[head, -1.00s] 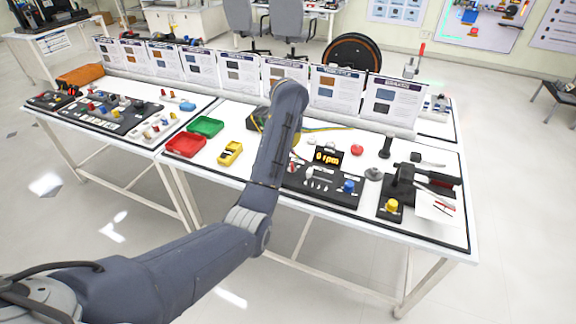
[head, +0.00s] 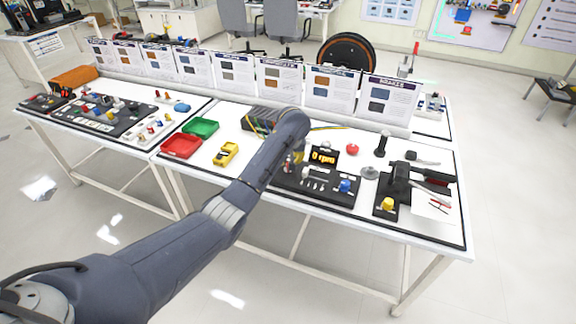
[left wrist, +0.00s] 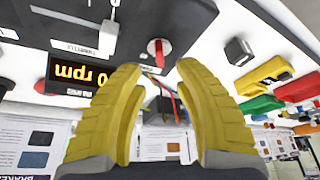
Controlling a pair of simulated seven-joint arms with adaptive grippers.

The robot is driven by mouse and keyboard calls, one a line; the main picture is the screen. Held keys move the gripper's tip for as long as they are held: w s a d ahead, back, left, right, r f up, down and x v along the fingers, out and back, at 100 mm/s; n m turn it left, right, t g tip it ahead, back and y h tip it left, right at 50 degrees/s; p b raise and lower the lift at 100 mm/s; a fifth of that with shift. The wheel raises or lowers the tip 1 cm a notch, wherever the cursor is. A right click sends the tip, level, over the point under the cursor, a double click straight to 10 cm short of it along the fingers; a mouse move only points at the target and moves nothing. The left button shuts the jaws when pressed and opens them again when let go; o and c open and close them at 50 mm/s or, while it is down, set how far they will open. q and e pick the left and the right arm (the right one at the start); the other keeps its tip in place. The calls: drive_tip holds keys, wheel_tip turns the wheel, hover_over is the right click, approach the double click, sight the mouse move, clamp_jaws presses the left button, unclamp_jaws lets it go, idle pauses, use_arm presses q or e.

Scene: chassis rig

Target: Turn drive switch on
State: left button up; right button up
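The black control panel (head: 318,193) lies on the right-hand table, with a lit "0 rpm" display (head: 323,157) at its back. The display also shows upside down in the left wrist view (left wrist: 80,74). A small red-handled lever (left wrist: 158,50) on a round metal base stands on the panel near the display; I cannot read a label for it. My left gripper (left wrist: 156,70) has its two yellow fingers spread apart, with nothing between them. The lever appears in the gap just beyond the fingertips. In the head view my forearm mostly hides this gripper and the lever. My right gripper is not in view.
A throttle slider (left wrist: 107,35) is beside the lever. A blue knob (head: 346,186) is on the panel's right side. A yellow knob (head: 388,204) sits on another black unit. Red (head: 181,146) and green (head: 201,128) trays and a yellow meter (head: 226,153) lie left of my arm.

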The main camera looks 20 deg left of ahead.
use_arm(q)
drive_tip(key=shift+x, duration=2.9)
clamp_jaws()
